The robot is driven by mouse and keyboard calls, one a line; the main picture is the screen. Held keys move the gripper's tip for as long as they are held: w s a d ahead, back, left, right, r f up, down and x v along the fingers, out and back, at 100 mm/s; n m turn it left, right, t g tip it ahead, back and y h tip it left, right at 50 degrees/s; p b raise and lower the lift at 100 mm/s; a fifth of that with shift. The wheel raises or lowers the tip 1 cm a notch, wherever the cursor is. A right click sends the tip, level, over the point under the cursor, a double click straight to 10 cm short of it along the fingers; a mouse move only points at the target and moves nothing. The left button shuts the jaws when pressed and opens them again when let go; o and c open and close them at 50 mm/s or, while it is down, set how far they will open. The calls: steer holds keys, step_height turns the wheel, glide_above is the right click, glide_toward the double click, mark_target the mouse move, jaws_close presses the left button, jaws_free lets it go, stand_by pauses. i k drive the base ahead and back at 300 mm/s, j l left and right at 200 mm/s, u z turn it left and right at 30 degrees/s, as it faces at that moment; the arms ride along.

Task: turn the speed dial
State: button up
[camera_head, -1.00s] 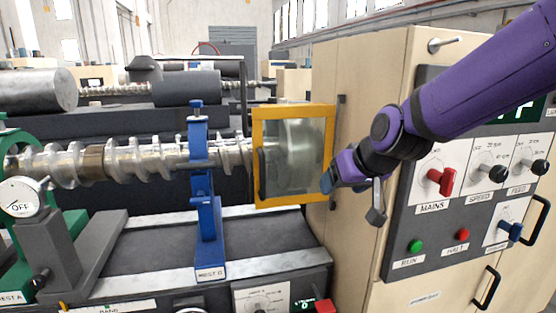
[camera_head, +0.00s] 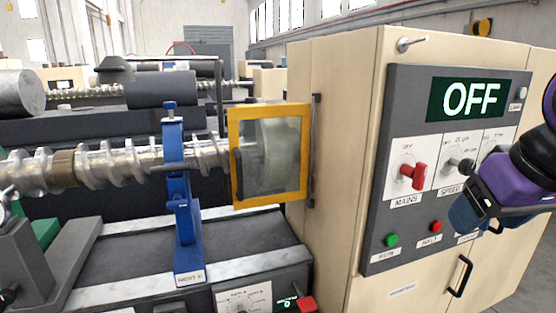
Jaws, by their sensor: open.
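The speed dial (camera_head: 466,166) is a small dark knob on a white plate labelled SPEED, on the grey control panel (camera_head: 377,235). The right part of its plate is close to my purple arm. My gripper (camera_head: 480,208) is at the right of the head view, in front of the panel, just below and right of the dial. It is open and appears apart from the knob, though depth is hard to judge. It hides the feed dial and most of the lower right controls.
A red mains switch (camera_head: 414,177) is left of the dial. Green (camera_head: 391,240) and red (camera_head: 436,227) buttons sit below. The display (camera_head: 468,99) reads OFF. A black door handle (camera_head: 460,276) juts out under the panel. A yellow-framed guard (camera_head: 235,155) stands left of the cabinet.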

mark_target(466, 167)
steer(key=i+l+z, duration=0.25)
steer(key=l+z, duration=0.3)
steer(key=k+j, duration=0.1)
steer(key=j, duration=0.35)
steer(key=j+z, duration=0.15)
steer(key=j, duration=0.3)
steer(key=k+j, duration=0.15)
steer(key=j, duration=0.25)
steer(key=k+j+z, duration=0.1)
steer(key=j, duration=0.35)
